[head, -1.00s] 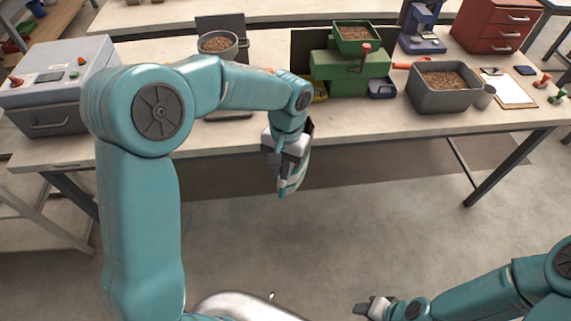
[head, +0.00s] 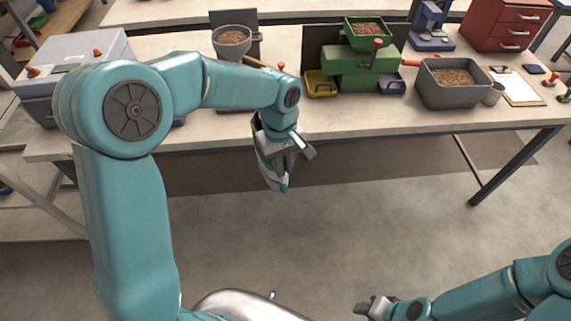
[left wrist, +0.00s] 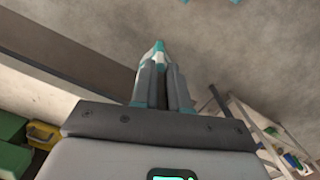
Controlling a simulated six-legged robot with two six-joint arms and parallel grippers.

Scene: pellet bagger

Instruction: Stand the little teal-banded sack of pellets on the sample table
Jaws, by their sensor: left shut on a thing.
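The teal-banded sack (head: 272,173) hangs tilted from my left gripper (head: 284,147), in front of the workbench's front edge and above the floor. The gripper is shut on it and covers part of it. In the left wrist view, the white and teal sack (left wrist: 159,57) shows beyond the dark fingers (left wrist: 163,88). My right gripper (head: 375,306) is low at the bottom of the head view, away from the bench; its jaws are too small to read. I cannot tell which surface is the sample table.
The workbench (head: 440,118) carries a grey pot of pellets (head: 232,42), a green machine (head: 362,62), a grey bin of pellets (head: 450,88), a cup (head: 493,94) and a clipboard (head: 518,88). A grey box (head: 75,68) stands left. The floor before the bench is clear.

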